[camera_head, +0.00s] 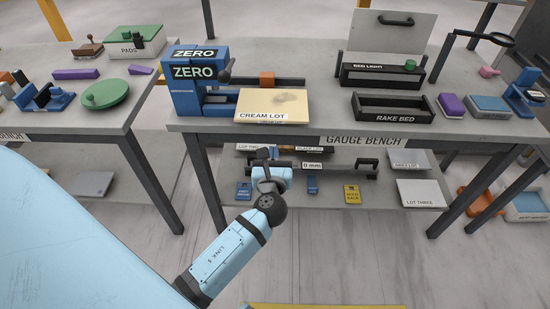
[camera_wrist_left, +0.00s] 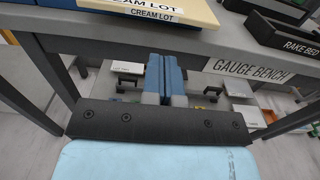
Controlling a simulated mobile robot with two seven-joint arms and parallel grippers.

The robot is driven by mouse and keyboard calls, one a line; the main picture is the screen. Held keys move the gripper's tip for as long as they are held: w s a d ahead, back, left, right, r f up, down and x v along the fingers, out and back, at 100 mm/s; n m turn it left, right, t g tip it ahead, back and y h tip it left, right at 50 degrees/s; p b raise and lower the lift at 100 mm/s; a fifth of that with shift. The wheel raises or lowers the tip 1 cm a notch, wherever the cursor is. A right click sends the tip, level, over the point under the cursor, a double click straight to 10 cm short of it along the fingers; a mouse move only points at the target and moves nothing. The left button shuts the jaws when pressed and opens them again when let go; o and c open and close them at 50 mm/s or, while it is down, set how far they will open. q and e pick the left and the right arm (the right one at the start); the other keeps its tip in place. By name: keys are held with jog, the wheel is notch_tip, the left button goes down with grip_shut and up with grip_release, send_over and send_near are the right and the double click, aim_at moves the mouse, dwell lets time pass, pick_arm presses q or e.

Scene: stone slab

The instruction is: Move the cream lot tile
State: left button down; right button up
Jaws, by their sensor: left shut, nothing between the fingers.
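The cream lot tile (camera_head: 272,105) is a flat cream slab labelled CREAM LOT. It lies on the gauge bench top (camera_head: 330,110), at the front edge, right beside the blue ZERO gauge (camera_head: 196,85). In the left wrist view the tile (camera_wrist_left: 175,8) shows at the top, above the fingers. My left gripper (camera_head: 265,155) is in front of the bench, below the tile and apart from it. Its blue fingers (camera_wrist_left: 163,78) are together with nothing between them. My right gripper is in neither view.
The rake bed (camera_head: 392,107) and bed light box (camera_head: 380,75) stand to the right on the bench. A lower shelf holds other tiles, such as lot three (camera_head: 421,193). The bench's front edge (camera_wrist_left: 230,50) lies above and beyond my fingers. Another bench (camera_head: 60,118) stands left.

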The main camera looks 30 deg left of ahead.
pick_arm(q)
jog(key=b, duration=0.2)
send_near(276, 115)
jog(key=x, duration=0.4)
jog(key=shift+w+a+f, duration=0.3)
jog(key=shift+w+f, duration=0.1)
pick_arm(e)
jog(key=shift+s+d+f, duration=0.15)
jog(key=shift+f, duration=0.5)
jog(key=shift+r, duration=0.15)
pick_arm(q)
jog(key=p+x, duration=0.2)
jog(key=x, duration=0.2)
jog(key=shift+w+a, duration=0.25)
jog(key=shift+w, duration=0.1)
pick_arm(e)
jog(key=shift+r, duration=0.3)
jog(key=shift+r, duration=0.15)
